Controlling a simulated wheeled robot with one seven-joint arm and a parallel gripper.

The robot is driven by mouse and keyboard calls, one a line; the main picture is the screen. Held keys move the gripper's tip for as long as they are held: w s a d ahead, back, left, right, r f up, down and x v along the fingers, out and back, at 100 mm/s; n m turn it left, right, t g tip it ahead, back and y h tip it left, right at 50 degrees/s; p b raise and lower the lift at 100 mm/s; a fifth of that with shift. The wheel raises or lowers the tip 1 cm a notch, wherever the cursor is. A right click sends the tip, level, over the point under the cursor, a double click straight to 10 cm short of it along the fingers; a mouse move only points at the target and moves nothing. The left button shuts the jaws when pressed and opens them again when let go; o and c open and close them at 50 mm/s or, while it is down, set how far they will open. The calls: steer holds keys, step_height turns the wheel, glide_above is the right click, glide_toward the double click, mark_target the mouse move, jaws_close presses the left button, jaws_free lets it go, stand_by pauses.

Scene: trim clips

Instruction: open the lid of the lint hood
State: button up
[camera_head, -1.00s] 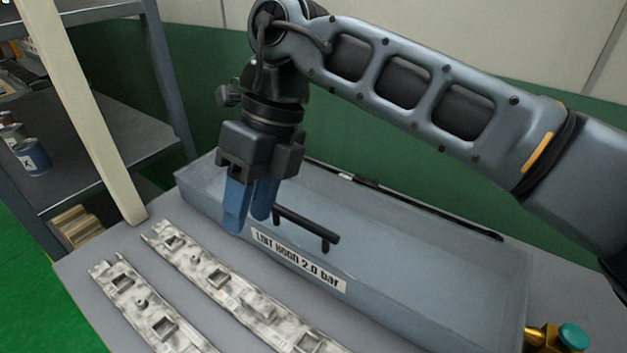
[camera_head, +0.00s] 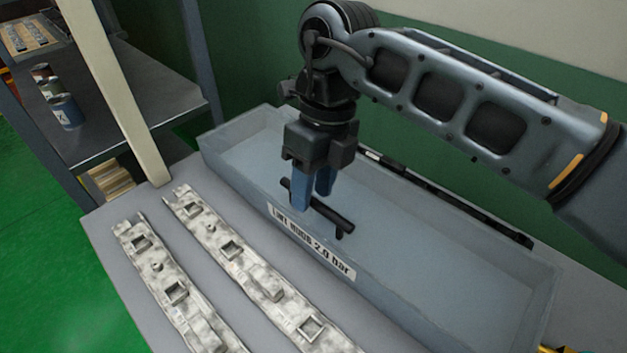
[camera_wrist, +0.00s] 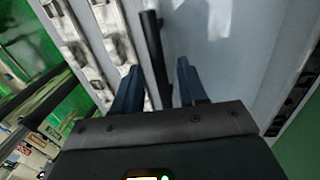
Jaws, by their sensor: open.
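The lint hood (camera_head: 450,255) is a long, pale blue-grey box with a label on its front reading "LINT HOOD 2.0 bar". Its lid looks shut. A black bar handle (camera_head: 335,219) stands out from the lid near the label; it also shows in the wrist view (camera_wrist: 152,40). My gripper (camera_head: 312,198) points down at the handle's left part, open, with blue fingers. In the wrist view the bar runs between the two fingers (camera_wrist: 160,75), with gaps on both sides. I cannot tell whether the fingertips reach below the bar.
Two mottled grey-white trim strips (camera_head: 265,280) (camera_head: 165,285) lie on the grey table (camera_head: 115,262) in front of the hood. A cream post (camera_head: 115,90) and a shelf with cans (camera_head: 66,110) stand at left. A dark strip (camera_head: 440,190) runs along the hood's back edge.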

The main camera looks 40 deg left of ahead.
jaws_close()
stand_by(0.4)
stand_by(0.4)
